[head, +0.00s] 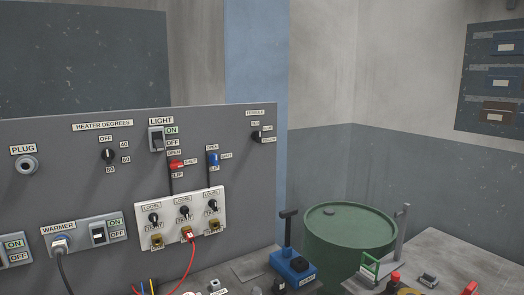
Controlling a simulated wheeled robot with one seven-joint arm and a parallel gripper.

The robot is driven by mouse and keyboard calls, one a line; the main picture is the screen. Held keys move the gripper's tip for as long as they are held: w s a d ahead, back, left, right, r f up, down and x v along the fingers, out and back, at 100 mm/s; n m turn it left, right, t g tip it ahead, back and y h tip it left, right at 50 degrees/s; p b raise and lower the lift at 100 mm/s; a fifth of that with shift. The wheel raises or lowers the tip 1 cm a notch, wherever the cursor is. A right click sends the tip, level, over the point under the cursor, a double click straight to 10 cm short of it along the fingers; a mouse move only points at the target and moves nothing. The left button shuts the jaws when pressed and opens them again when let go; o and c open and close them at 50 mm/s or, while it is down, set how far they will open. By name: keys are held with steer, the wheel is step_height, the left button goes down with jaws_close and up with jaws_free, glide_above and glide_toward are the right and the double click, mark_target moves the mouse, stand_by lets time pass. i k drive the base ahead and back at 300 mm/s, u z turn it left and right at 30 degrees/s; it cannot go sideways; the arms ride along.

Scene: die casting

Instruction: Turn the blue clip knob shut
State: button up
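The blue clip knob (213,159) is on the grey upright panel, right of the red knob. An OPEN label (212,147) sits above it, a SHUT label (226,157) to its right and a CLIP label (214,169) below. The blue knob looks upright, toward OPEN, though it is small in the picture. A dark line runs down from it to the white terminal plate. My gripper is not in view.
The red knob (176,164) lies sideways toward its own SHUT label. A white plate (180,222) with several black knobs and a red cable (191,260) is below. A green drum (350,245) and a blue device (292,265) stand to the right.

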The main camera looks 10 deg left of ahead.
mark_target(213, 158)
steer(key=z, duration=0.05)
steer(key=i, duration=1)
steer(key=u, duration=0.25)
